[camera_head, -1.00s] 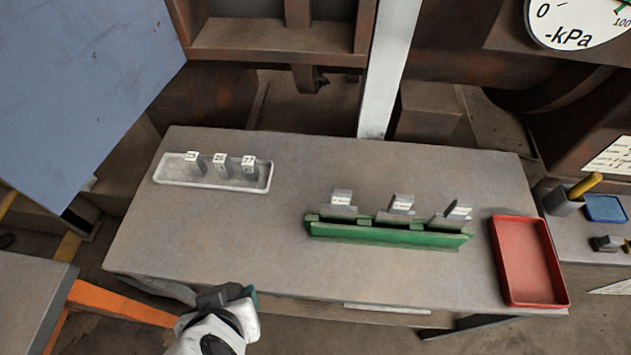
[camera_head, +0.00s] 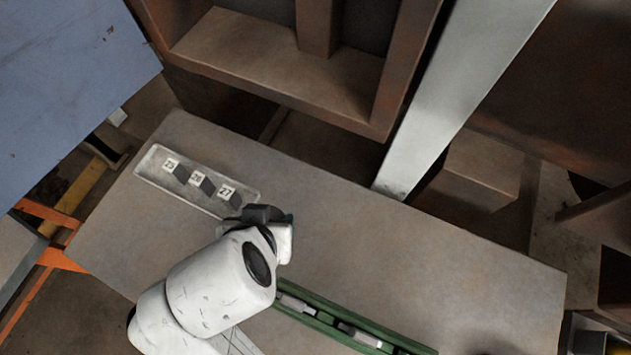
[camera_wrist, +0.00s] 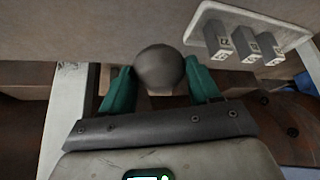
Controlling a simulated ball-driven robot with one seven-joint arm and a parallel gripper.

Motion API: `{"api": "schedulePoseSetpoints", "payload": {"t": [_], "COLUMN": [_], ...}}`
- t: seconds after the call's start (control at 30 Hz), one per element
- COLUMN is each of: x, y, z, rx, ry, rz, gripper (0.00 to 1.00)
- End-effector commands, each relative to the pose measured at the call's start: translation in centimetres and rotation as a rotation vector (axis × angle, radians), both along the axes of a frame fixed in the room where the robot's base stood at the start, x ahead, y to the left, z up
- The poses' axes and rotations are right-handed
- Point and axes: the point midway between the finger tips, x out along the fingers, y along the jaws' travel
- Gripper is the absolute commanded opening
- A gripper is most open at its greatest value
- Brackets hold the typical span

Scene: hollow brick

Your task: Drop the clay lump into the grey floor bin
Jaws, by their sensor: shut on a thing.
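The clay lump (camera_wrist: 160,66) is a dark grey-brown ball in the wrist view. My gripper (camera_wrist: 160,88) is shut on it, with one teal finger on each side. In the head view my gripper (camera_head: 279,217) is over the table, by the near right corner of the white tray, and the lump is hidden there. I cannot tell how high it is held. No grey floor bin can be made out in either view.
The white tray (camera_head: 149,168) holds three numbered grey blocks; it also shows in the wrist view (camera_wrist: 211,10). A green rack (camera_head: 328,329) is at the near side of the brown table (camera_head: 440,260). A grey post (camera_head: 470,90) and brown shelving (camera_head: 270,65) stand behind.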

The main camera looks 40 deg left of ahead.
Motion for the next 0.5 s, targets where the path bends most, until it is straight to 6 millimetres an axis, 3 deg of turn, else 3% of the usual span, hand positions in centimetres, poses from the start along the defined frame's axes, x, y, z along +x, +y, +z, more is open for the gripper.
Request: {"api": "schedulePoseSetpoints", "payload": {"t": [0.17,0.5], "x": [0.0,0.0], "y": [0.0,0.0], "z": [-0.4,-5.6], "rx": [-0.002,-0.003], "ry": [0.000,0.000], "rz": [0.000,0.001], "gripper": [0.27,0.27]}}
